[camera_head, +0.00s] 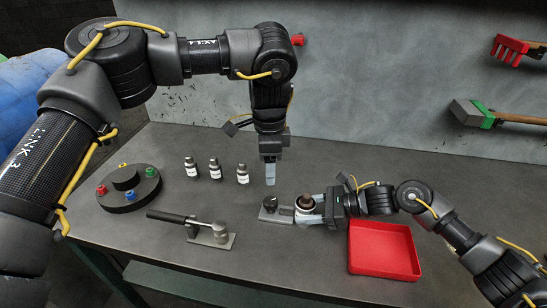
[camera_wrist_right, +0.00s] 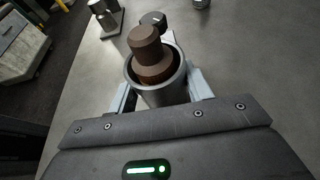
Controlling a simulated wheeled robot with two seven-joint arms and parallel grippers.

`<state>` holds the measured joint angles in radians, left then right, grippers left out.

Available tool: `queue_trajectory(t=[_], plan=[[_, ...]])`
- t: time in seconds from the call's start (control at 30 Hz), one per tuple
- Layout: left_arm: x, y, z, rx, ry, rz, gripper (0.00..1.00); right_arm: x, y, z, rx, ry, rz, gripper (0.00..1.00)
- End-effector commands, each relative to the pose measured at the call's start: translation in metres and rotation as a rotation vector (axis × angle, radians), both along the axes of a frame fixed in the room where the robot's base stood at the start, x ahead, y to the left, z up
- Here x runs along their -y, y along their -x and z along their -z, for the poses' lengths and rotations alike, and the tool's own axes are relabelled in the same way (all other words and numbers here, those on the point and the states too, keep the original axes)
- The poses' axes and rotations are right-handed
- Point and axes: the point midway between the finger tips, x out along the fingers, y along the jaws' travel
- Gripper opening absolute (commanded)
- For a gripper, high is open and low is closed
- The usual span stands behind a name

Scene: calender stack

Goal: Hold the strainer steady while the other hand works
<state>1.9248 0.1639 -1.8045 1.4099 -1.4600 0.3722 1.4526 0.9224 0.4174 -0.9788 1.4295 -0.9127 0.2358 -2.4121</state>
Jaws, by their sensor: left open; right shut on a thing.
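I take the grey metal cup (camera_wrist_right: 165,97) with a brown stepped piece (camera_wrist_right: 147,48) standing in it to be the strainer. In the head view the brown piece (camera_head: 307,201) shows as a dark top, at the end of a flat grey base (camera_head: 277,220) with a dark knob (camera_head: 269,203). My right gripper (camera_wrist_right: 160,92) is shut on the cup, one finger on each side. My left gripper (camera_head: 270,178) points down, open and empty, above the table behind the knob. Its finger gap is hard to see from this side.
A red tray (camera_head: 385,271) lies right of the cup. A black disc (camera_head: 145,196) with coloured knobs and a long-handled tool (camera_head: 180,218) lie to the left. The front middle of the table is clear.

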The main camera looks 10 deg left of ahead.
Motion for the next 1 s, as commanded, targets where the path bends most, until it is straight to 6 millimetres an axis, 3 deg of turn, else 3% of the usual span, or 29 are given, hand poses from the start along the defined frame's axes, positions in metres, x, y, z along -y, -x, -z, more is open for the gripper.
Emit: queue_trajectory(t=[0.03, 0.2, 0.57, 1.0], plan=[[0.0, 0.0, 0.0, 0.0, 0.0, 0.0, 0.58, 0.0, 0.0, -0.001, 0.001, -0.001, 0.0, 0.53], [0.0, 0.0, 0.0, 0.0, 0.0, 0.0, 0.58, 0.0, 0.0, 0.0, 0.0, -0.001, 0.0, 0.75], [0.0, 0.0, 0.0, 0.0, 0.0, 0.0, 0.58, 0.005, 0.0, -0.002, 0.001, 0.001, 0.001, 0.75], [0.0, 0.0, 0.0, 0.0, 0.0, 0.0, 0.58, 0.082, 0.001, -0.033, 0.002, 0.002, 0.002, 0.75]])
